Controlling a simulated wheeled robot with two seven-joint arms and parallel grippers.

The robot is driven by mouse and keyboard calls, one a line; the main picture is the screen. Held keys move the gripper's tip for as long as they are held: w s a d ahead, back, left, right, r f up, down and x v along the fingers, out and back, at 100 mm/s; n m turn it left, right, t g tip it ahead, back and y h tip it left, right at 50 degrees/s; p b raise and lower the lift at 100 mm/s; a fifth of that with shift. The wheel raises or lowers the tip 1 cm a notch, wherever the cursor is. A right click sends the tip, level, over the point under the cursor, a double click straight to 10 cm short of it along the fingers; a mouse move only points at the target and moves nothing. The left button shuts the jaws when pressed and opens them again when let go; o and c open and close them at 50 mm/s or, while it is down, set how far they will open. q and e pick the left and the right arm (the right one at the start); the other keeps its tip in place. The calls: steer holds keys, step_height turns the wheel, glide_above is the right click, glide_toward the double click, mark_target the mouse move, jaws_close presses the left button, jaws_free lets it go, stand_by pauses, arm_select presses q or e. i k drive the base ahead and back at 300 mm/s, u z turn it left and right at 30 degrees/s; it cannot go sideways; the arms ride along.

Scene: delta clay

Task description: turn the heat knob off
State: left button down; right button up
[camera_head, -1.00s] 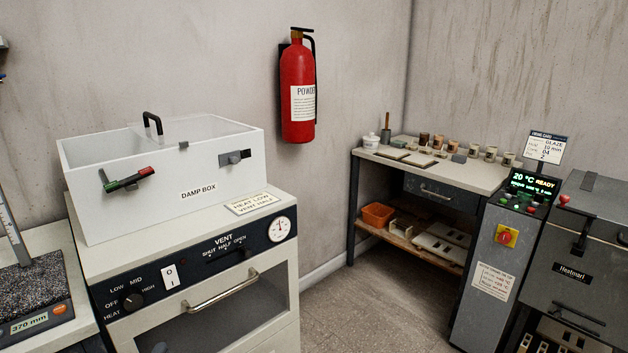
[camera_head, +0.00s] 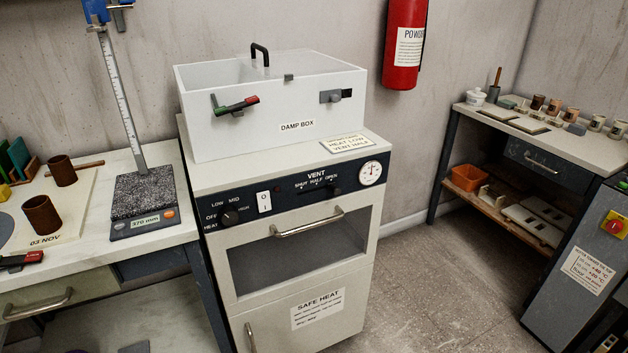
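The heat knob (camera_head: 230,217) is a round black knob at the left of the dark control panel (camera_head: 289,202) on the white cabinet. OFF, LOW and MID are printed around it, with HEAT below left. Its pointer is too small for me to tell which mark it faces. A white 0/I rocker switch (camera_head: 264,201) sits just right of the knob. A VENT slider and a round dial (camera_head: 370,173) are further right. Neither of my grippers shows in the view, and nothing touches the knob.
The damp box (camera_head: 275,110) stands on the cabinet top. A door handle (camera_head: 308,222) sticks out below the panel. The left bench (camera_head: 150,230) holds a height gauge (camera_head: 120,105) and brown cups. Open floor (camera_head: 405,285) lies right of the cabinet.

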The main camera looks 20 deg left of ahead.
mark_target(229, 215)
steer(key=z, duration=0.25)
steer(key=k, duration=0.4)
steer(key=u, duration=1.3)
